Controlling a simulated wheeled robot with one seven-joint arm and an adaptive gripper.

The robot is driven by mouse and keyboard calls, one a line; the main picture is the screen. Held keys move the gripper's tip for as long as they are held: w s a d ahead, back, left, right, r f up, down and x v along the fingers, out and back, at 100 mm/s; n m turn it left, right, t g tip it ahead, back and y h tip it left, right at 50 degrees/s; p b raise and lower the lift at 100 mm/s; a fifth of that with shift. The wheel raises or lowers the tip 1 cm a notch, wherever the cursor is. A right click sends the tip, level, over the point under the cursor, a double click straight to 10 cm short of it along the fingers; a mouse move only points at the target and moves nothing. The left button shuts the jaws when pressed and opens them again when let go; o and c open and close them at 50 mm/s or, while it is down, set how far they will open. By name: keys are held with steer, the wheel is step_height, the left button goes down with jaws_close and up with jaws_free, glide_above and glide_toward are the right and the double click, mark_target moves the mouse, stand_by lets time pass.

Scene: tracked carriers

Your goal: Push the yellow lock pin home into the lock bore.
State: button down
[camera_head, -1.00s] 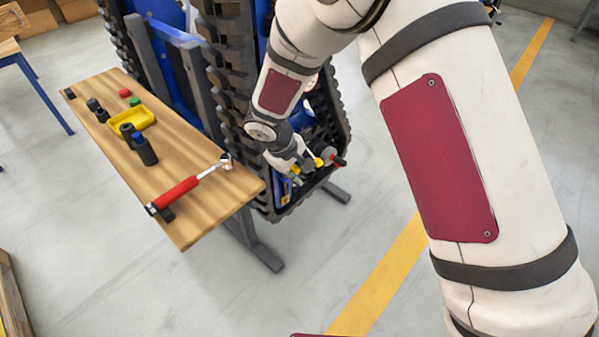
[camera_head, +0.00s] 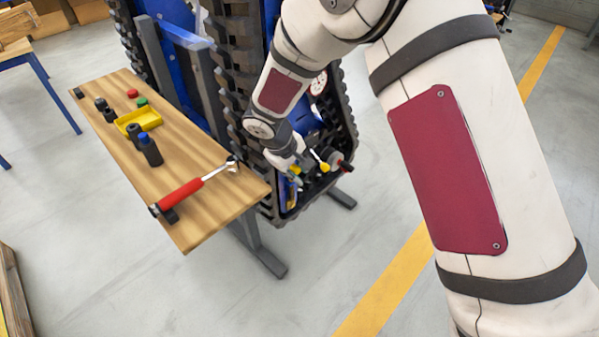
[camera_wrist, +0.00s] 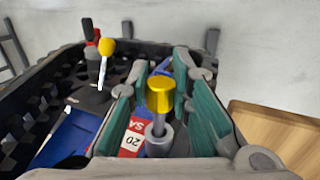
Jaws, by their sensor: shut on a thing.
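The yellow lock pin (camera_wrist: 160,95) has a yellow cylindrical head above a bright steel shank (camera_wrist: 159,132). It stands between the green-padded fingers of my gripper (camera_wrist: 161,72) in the wrist view. My gripper is shut on it. In the head view my gripper (camera_head: 287,163) is low at the carrier's end, and a small yellow part (camera_head: 295,170) shows beside it. The lock bore cannot be made out, so how deep the pin sits cannot be told.
A yellow ball-topped lever (camera_wrist: 107,47) and a red-ended part (camera_wrist: 91,40) stand on the carrier, beyond my gripper at left. Black track (camera_head: 232,110) rises beside my arm. A wooden bench (camera_head: 205,215) with a red-handled tool (camera_head: 180,193) is at left.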

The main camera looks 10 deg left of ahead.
steer(key=shift+w+a+b, duration=0.85)
steer(key=shift+w+a, duration=0.1)
steer(key=shift+a, duration=0.3)
steer(key=shift+s+d, duration=0.1)
steer(key=shift+d, duration=0.05)
steer(key=s+d+p, duration=0.2)
steer(key=s+d, duration=0.2)
steer(key=d, duration=0.1)
steer(key=shift+d, duration=0.2)
stand_by(1.4)
steer(key=shift+s, duration=0.1)
steer(key=shift+b, duration=0.35)
stand_by(1.7)
steer(key=shift+w+a+b, duration=0.5)
steer(key=shift+w+a, duration=0.3)
steer(key=shift+a, duration=0.2)
steer(key=shift+w+a+b, duration=0.45)
steer(key=shift+w+a, duration=0.3)
steer(key=shift+a, duration=0.2)
stand_by(0.4)
